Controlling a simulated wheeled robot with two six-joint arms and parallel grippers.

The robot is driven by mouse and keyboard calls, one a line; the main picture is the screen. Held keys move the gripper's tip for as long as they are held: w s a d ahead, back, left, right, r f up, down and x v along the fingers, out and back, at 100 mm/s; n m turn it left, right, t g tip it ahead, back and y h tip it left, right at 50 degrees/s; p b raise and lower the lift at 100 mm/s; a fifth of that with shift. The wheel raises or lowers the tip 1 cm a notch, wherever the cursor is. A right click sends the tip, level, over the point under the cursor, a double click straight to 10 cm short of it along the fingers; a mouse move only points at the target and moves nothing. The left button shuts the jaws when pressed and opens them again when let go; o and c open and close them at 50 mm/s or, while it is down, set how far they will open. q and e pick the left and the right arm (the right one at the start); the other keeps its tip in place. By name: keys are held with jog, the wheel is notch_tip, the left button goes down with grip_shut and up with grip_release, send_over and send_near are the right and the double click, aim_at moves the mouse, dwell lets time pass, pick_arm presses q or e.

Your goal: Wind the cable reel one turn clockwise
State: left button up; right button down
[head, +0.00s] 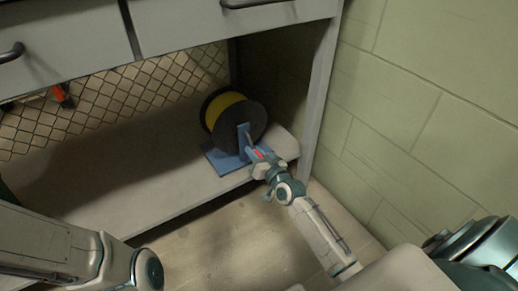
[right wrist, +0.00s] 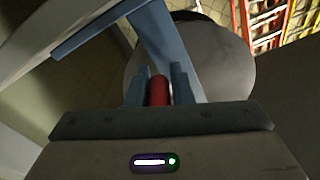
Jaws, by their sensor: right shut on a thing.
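The cable reel (head: 240,112) is a dark-flanged spool with yellow cable on a blue stand (head: 222,160). It stands on the low shelf under the drawers. A red crank handle (right wrist: 159,91) sits on the reel's near side. My right gripper (head: 258,155) reaches in from the lower right and is shut on the red handle. In the right wrist view, the two fingers (right wrist: 160,88) are on either side of the handle, with the grey reel flange (right wrist: 225,65) behind. My left arm shows at the lower left, but its gripper is not in view.
The shelf (head: 130,205) has free room left of the reel. A grey cabinet leg (head: 320,95) stands close right of the reel, with a green block wall (head: 420,110) beyond. Drawers (head: 180,25) overhang the shelf. A wire mesh (head: 130,95) is behind.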

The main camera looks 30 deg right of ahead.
jog(key=shift+a+r+m, duration=0.2)
jog(key=shift+a+m, duration=0.4)
jog(key=shift+m, duration=0.4)
jog(key=c, duration=1.5)
grip_release()
jog(key=shift+o, duration=0.9)
jog(key=shift+f, duration=0.15)
jog(key=s+p, duration=0.2)
jog(key=s, duration=0.8)
jog(key=shift+s+d, duration=0.4)
